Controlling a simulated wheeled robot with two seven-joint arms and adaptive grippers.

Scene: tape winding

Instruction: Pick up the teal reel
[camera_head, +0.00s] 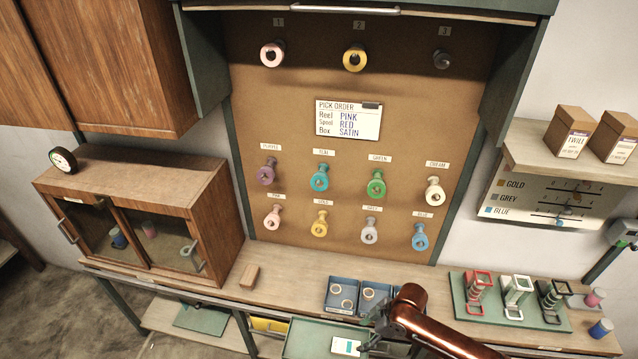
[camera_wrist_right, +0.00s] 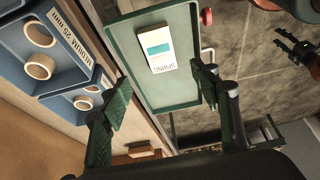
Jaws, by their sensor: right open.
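The teal reel (camera_head: 320,181) hangs on the pegboard under the label TEAL, in the upper row of reels, between the purple reel (camera_head: 267,174) and the green reel (camera_head: 376,187). My right gripper (camera_head: 370,338) is low at the front of the bench in the head view, well below and apart from the teal reel. In the right wrist view the right gripper (camera_wrist_right: 165,88) is open, its dark green fingers spread over a green tray with nothing between them. The teal reel does not show in the wrist view. My left gripper does not show in the head view.
A blue reel (camera_head: 419,236) hangs lower right, similar in colour. Blue bins with rings (camera_head: 342,295) stand behind my right arm. Spool stands (camera_head: 513,300) are at right; a wooden cabinet (camera_head: 140,200) is at left.

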